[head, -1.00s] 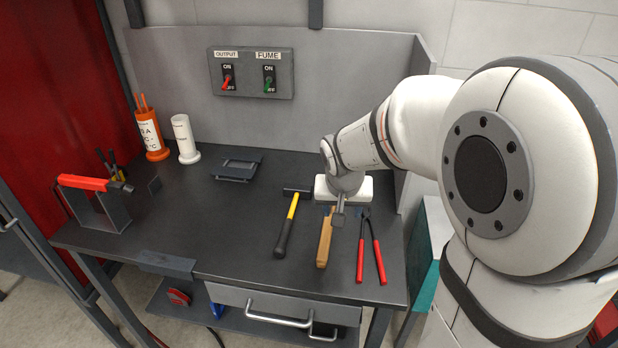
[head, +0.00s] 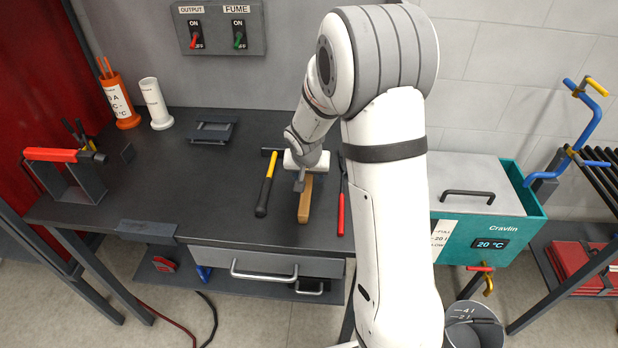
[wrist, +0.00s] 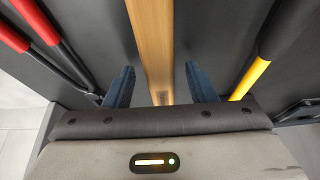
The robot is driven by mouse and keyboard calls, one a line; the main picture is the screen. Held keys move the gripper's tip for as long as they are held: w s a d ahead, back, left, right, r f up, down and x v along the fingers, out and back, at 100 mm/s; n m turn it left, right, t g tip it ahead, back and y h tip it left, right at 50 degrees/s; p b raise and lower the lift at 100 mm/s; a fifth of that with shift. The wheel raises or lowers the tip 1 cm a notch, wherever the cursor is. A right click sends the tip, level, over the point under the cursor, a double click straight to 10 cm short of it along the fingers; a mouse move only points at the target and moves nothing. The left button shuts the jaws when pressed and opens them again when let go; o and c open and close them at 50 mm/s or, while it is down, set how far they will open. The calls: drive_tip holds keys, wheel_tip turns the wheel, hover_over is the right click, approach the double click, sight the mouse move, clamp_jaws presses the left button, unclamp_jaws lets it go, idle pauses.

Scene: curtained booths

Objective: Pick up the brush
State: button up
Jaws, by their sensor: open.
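The brush with a long wooden handle (head: 305,204) lies on the dark bench top near its front edge. Its far end is hidden under my gripper (head: 299,183) in the head view. In the wrist view the wooden handle (wrist: 154,45) runs between the two blue-grey fingers of my gripper (wrist: 154,85). The fingers are open, with a gap on each side of the wood. How high the fingertips are above the bench is hard to tell.
A yellow-and-black hammer (head: 265,190) lies left of the brush, and red-handled pliers (head: 341,207) lie close on its right. A red-topped stand (head: 60,165), orange holder (head: 120,104) and white holder (head: 156,105) stand further left. The bench's middle is clear.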

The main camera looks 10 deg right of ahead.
drive_tip(key=shift+w+f, duration=0.1)
drive_tip(key=shift+f, duration=0.2)
drive_tip(key=shift+c, duration=0.3)
clamp_jaws()
